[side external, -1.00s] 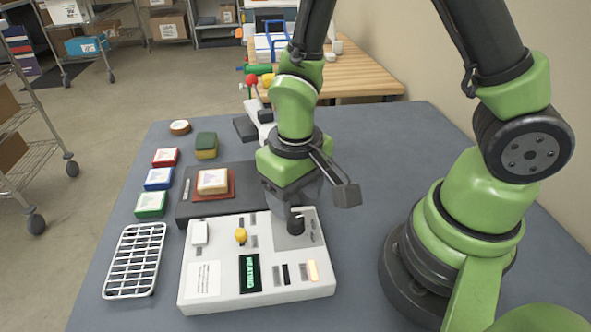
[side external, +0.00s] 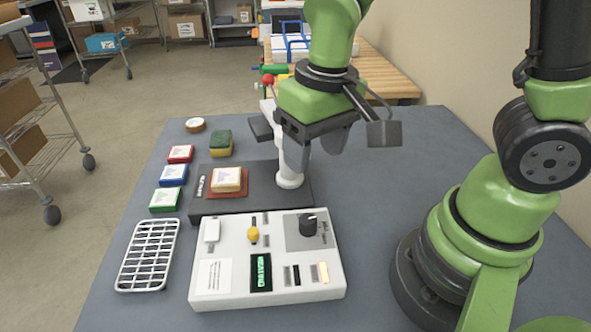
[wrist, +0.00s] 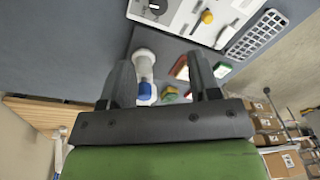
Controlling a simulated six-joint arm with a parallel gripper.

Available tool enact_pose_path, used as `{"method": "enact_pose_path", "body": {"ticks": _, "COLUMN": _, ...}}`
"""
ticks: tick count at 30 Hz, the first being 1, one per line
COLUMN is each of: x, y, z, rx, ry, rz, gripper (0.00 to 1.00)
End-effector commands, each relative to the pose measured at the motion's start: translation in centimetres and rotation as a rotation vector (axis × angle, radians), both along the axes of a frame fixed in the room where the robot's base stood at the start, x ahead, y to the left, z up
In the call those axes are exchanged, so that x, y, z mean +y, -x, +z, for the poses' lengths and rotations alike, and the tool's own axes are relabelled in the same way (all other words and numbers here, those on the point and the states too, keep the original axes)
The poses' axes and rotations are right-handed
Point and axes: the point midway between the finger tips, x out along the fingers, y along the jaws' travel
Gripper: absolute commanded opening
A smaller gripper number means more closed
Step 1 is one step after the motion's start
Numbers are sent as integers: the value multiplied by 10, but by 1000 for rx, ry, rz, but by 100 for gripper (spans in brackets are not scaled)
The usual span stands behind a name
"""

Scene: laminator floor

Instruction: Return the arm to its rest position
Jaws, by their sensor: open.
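My gripper (side external: 316,155) is open and empty. It hangs in the air beyond the white control box (side external: 215,298), beside the white post (side external: 290,172) of the press. In the wrist view my gripper's two fingers (wrist: 160,72) are spread apart, with the post showing between them. The control box has a black dial (side external: 308,226), a yellow knob (side external: 253,235), a white switch (side external: 212,231) and a lit display (side external: 261,272) that reads HEATING. The dial is clear of my fingers.
A tan block on a red piece (side external: 228,180) lies on the dark press base (side external: 262,204). Red, blue and green pads (side external: 173,175), a sponge (side external: 221,144) and a wire rack (side external: 147,256) are at left. The mat's right side (side external: 390,175) is mostly clear.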

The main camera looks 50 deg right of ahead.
Motion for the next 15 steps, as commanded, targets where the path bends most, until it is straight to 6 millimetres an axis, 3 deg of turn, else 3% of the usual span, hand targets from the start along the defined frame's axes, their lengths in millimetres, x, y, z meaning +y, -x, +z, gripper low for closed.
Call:
{"method": "enact_pose_path", "body": {"ticks": 6, "x": -21, "y": 19, "z": 68, "rx": -208, "ry": -91, "rz": -81, "gripper": 56}}
{"method": "enact_pose_path", "body": {"ticks": 10, "x": -30, "y": 39, "z": 98, "rx": -330, "ry": -135, "rz": -114, "gripper": 56}}
{"method": "enact_pose_path", "body": {"ticks": 15, "x": -36, "y": 63, "z": 121, "rx": -459, "ry": -172, "rz": -137, "gripper": 56}}
